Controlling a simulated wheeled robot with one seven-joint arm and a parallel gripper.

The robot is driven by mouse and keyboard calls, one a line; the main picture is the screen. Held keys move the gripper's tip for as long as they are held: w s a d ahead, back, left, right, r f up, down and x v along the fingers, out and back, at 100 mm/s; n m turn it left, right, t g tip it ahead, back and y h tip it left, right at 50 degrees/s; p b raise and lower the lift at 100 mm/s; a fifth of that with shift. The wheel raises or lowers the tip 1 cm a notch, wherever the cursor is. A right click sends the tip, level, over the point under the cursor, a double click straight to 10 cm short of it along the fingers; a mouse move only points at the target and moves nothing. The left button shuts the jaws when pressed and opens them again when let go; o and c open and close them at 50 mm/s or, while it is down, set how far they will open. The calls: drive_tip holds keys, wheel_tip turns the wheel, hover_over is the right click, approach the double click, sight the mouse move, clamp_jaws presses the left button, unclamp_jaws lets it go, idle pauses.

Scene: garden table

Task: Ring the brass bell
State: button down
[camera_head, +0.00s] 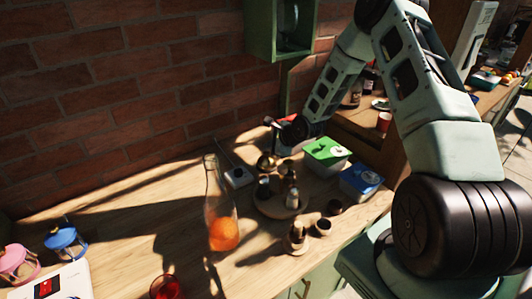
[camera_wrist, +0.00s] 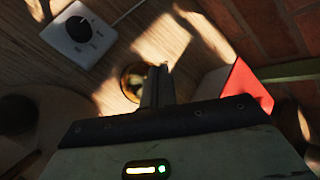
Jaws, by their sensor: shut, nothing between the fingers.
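The brass bell (camera_wrist: 131,84) shows in the wrist view as a round golden shape on the wooden table, partly covered by my fingers. In the head view a small brass dome, likely the bell (camera_head: 266,163), stands behind the round wooden tray. My gripper (camera_wrist: 157,72) is shut and empty, with its fingertips over the right side of the bell in the wrist view. In the head view my gripper (camera_head: 270,132) is above the bell, near the wall. I cannot tell whether the fingertips touch it.
A white dial box (camera_wrist: 78,27) and a red object (camera_wrist: 246,84) flank the bell. In the head view, a tall bottle (camera_head: 221,210) stands left of the tray (camera_head: 270,209) of small vessels. Green-lidded (camera_head: 327,150) and blue-lidded (camera_head: 360,180) tubs stand right. The brick wall is behind.

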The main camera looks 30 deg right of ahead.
sight(269, 154)
drive_tip(key=shift+f, duration=0.4)
idle(0.4)
drive_tip(key=shift+r+p, duration=0.45)
drive_tip(key=shift+r, duration=0.15)
wheel_tip(269, 154, up, 6)
drive_tip(key=p, duration=0.5)
drive_tip(key=shift+r, duration=0.1)
idle(0.7)
